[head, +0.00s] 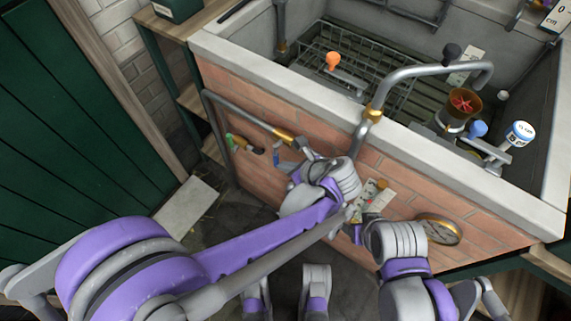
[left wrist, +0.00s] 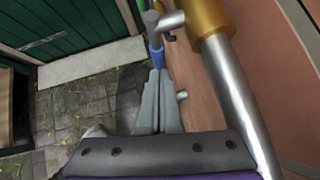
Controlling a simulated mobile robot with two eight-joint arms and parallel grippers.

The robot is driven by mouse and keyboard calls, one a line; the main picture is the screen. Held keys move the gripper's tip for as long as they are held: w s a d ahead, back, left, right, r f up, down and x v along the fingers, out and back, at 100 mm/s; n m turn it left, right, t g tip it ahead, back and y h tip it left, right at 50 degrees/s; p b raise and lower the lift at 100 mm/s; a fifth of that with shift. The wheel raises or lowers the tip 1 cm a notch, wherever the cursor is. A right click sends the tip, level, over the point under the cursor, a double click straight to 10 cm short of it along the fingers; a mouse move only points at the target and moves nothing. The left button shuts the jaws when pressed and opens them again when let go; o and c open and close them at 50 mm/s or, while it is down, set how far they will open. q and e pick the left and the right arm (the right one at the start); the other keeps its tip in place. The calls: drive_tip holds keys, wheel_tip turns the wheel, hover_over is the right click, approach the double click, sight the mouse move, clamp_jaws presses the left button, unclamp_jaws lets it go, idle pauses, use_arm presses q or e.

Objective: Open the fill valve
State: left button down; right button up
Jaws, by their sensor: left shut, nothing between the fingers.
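A blue-handled lever (head: 290,163) sits on the grey pipework at the front of the brick basin wall; no label on it can be read, so I cannot tell for certain that it is the fill valve. The lever's blue sleeve (left wrist: 157,58) shows in the left wrist view, just past my fingertips. My left gripper (left wrist: 158,77) is shut and empty, its tips close to the sleeve's end; whether they touch I cannot tell. In the head view my left wrist partly hides this spot.
A pipe with brass fittings (head: 284,134) runs along the wall.

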sight(275, 163)
use_arm(q)
drive_tip(key=shift+w+a+f+t+y+b, duration=0.15)
drive_tip(key=shift+a+f+t+y+b, duration=0.1)
drive_tip(key=shift+t+y+b, duration=0.15)
drive_tip(key=shift+w+a+f+t+y+b, duration=0.25)
drive_tip(key=shift+w+a+y+b, duration=0.1)
drive_tip(key=shift+a+b, duration=0.15)
drive_tip(key=shift+w+a+f+t+y+b, duration=0.25)
drive_tip(key=shift+w+a+y+b, duration=0.1)
drive_tip(key=shift+a+b, duration=0.1)
drive_tip(key=shift+w+a+t+y, duration=0.25)
drive_tip(key=shift+a+t+y, duration=0.05)
drive_tip(key=shift+t+y, duration=0.2)
drive_tip(key=w+a, duration=0.1)
drive_tip(key=w+a+r+t+y, duration=0.1)
drive_tip(key=a, duration=0.1)
drive_tip(key=shift+r+m+y, duration=0.15)
drive_tip(key=shift+m+y, duration=0.15)
drive_tip(key=shift+w, duration=0.1)
idle(1.1)
